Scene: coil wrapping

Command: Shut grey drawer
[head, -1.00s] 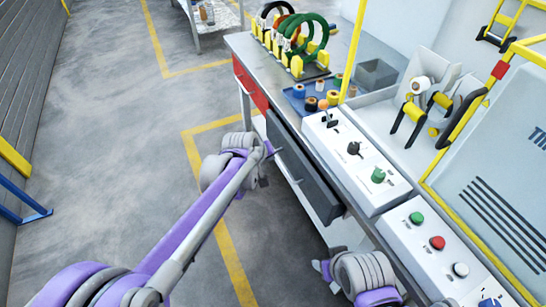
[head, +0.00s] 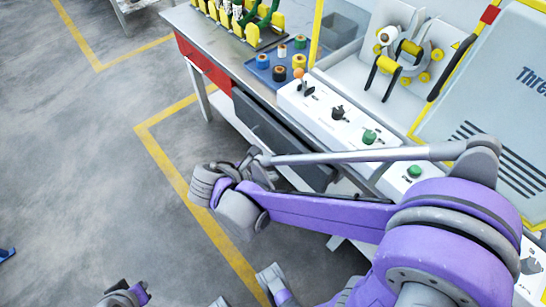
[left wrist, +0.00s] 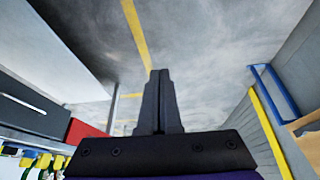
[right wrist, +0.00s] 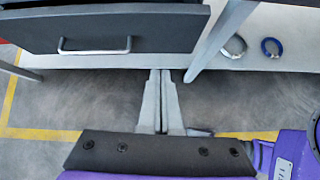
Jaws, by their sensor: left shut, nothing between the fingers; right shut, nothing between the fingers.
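The grey drawer (head: 275,130) is in the bench side below the worktop, partly behind my right arm in the head view. Its dark front and metal handle (right wrist: 95,46) show at upper left in the right wrist view. How far it stands out, I cannot tell. My right gripper (right wrist: 163,75) is shut and empty, right of and below the handle in that view, apart from it. My left gripper (left wrist: 159,75) is shut and empty over the floor. The grey drawer's front (left wrist: 30,117) and the red drawer (left wrist: 85,130) are to its left in the left wrist view.
The red drawer (head: 203,66) adjoins the grey one. A blue tray (head: 262,72) of spools and a white control panel (head: 318,106) are on the bench. Rings (right wrist: 271,47) lie on the lower shelf.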

